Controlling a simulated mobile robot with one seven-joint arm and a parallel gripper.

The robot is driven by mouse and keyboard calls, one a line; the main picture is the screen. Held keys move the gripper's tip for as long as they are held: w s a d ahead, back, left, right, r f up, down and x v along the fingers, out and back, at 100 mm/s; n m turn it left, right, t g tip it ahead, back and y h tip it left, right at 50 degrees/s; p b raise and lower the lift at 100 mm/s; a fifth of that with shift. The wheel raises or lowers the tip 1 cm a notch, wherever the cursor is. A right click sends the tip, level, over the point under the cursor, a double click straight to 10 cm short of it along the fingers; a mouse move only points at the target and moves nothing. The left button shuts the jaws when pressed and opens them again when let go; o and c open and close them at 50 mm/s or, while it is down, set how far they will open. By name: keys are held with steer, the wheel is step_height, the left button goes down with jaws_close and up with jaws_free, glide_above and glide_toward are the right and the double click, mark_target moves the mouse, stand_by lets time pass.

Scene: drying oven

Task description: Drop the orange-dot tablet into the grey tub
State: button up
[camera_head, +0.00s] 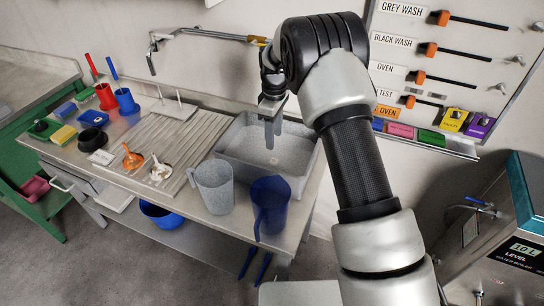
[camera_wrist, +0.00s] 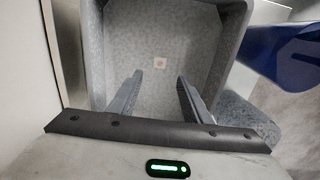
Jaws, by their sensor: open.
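The grey tub (camera_head: 240,140) is a speckled open basin at the back right of the bench. In the wrist view its walls (camera_wrist: 96,50) surround my fingers.
A grey jug (camera_head: 212,188) and a blue jug (camera_head: 270,205) stand in front of the tub. A ribbed draining board (camera_head: 180,135) lies to its left, with an orange (camera_head: 132,158) and a white item (camera_head: 160,170) near its front. A tap (camera_head: 153,60) stands behind.

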step_height(320, 180, up, 17)
steer(key=shift+r+p, duration=0.2)
steer(key=shift+p, duration=0.1)
stand_by(0.6)
